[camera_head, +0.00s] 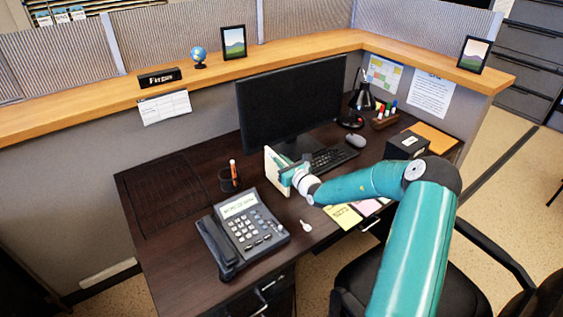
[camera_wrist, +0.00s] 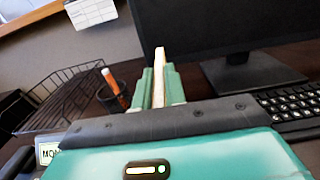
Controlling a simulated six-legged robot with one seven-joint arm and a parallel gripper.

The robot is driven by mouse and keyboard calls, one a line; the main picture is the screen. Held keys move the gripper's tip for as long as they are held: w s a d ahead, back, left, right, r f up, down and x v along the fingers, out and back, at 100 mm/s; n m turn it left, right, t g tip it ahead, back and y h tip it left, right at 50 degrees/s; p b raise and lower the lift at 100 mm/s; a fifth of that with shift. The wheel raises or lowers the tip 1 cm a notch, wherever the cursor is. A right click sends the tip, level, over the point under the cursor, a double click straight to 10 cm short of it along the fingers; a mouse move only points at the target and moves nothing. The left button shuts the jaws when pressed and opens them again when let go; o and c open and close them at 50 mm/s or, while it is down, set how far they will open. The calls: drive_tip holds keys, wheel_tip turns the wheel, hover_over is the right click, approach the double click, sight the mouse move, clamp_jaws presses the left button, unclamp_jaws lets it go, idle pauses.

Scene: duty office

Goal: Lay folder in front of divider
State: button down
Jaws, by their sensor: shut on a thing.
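My gripper (camera_head: 288,174) is shut on a thin, cream, board-like thing, seemingly the folder (camera_head: 271,160), held upright above the desk in front of the monitor. In the wrist view its pale edge (camera_wrist: 159,70) stands between the two green fingers (camera_wrist: 160,92). Its underside and any contact with the desk are hidden. A black wire rack (camera_wrist: 62,95), possibly the divider, stands left of the gripper in the wrist view; it shows dark against the desk in the head view (camera_head: 168,190). Grey partition panels (camera_head: 200,125) also stand behind the desk.
A pen cup (camera_head: 228,180) stands close left of the gripper, and a desk phone (camera_head: 240,232) is in front. The monitor (camera_head: 290,105) and keyboard (camera_head: 333,157) are behind and right. An orange flat sheet or folder (camera_head: 437,138) lies at the right.

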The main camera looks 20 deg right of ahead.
drive_tip(key=shift+f, duration=0.1)
drive_tip(key=c, duration=1.9)
unclamp_jaws()
drive_tip(key=shift+f, duration=0.1)
drive_tip(key=o, duration=0.4)
drive_tip(key=shift+o, duration=0.2)
